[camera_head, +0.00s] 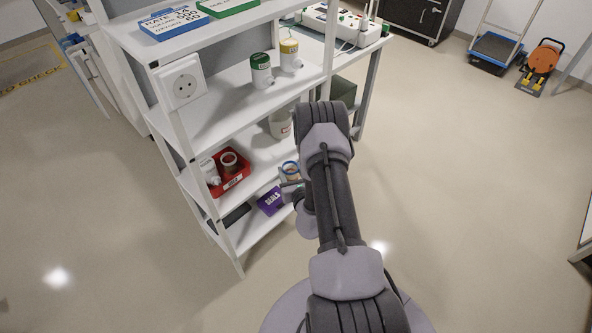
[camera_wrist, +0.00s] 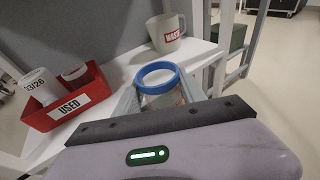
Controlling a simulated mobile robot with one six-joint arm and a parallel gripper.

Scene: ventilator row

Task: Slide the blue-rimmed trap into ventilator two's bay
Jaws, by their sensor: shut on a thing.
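The blue-rimmed trap (camera_wrist: 160,82) is a clear cup with a blue ring at its top. It stands upright between the fingers of my gripper (camera_wrist: 163,100), which is shut on it in the wrist view. A green-lidded trap (camera_head: 261,70) and a yellow-lidded trap (camera_head: 288,55) stand on a shelf above. I cannot make out ventilator two or its bay.
A red USED bin (camera_wrist: 68,101) with white containers is left of the trap, and a white WASTE jug (camera_wrist: 166,33) is behind it. A purple SEALS box (camera_head: 270,201) sits on the lowest shelf.

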